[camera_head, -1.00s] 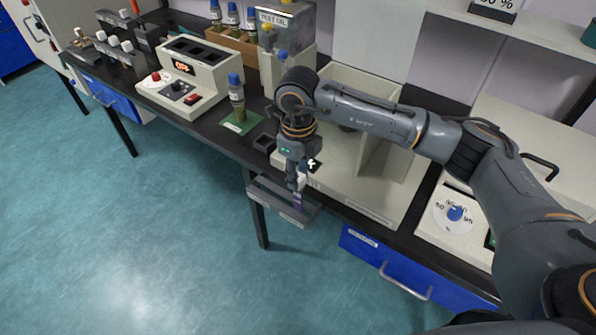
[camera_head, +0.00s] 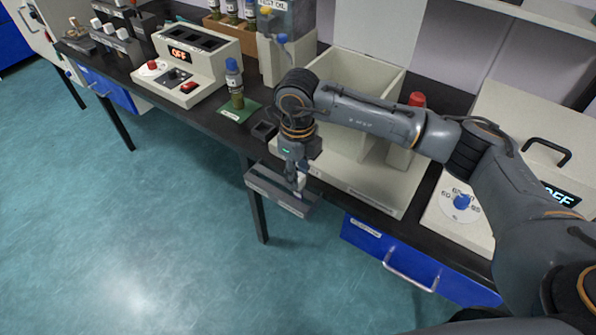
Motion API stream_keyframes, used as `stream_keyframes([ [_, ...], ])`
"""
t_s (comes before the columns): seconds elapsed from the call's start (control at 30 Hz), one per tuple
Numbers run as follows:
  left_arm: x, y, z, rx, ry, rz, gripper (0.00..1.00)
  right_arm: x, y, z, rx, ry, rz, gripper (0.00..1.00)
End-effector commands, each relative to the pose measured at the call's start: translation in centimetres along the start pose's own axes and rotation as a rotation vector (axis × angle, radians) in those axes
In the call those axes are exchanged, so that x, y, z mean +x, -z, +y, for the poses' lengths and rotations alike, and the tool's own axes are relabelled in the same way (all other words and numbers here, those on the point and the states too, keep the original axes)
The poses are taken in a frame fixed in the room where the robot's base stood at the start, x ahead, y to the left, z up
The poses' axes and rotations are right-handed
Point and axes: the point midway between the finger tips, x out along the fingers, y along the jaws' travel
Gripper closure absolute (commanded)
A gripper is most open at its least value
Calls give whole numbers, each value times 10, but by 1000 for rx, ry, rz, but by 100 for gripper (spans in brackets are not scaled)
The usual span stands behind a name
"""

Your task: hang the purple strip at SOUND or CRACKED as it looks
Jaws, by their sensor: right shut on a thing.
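My right gripper (camera_head: 299,186) is at the front edge of the bench, pointing down. It is shut on the purple strip (camera_head: 298,195), of which only a small bit shows below the fingers. The strip is too small and covered to tell whether its surface is sound or cracked. A grey rail or tray (camera_head: 270,187) with pale labels on its front juts out from the bench front, right under and behind the gripper. The label words are not legible, so I cannot tell SOUND from CRACKED. I cannot tell whether the strip touches the rail. My left gripper is not in view.
A cream open-topped box (camera_head: 345,80) stands behind my right arm. To the left are a bottle with a blue cap (camera_head: 235,85) on a green mat and a cream unit (camera_head: 190,65) reading OFF. A blue drawer (camera_head: 410,262) is below the bench. The floor in front is clear.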

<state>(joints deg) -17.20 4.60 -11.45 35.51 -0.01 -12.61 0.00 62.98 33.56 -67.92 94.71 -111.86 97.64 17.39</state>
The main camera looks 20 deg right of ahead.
Motion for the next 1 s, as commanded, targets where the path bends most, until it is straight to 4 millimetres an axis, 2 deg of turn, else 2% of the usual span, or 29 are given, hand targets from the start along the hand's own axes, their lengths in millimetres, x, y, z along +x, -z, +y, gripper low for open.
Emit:
stream_keyframes([
  [0.73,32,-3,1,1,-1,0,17,39,0,0,0,0,0,100],
  [0.77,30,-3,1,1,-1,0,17,36,0,0,0,0,-1,67],
  [0.8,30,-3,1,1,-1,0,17,36,0,0,0,0,-1,58],
  [0.87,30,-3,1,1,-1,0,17,36,0,0,0,0,-1,46],
  [1.0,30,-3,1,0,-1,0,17,36,0,0,0,0,-1,46],
])
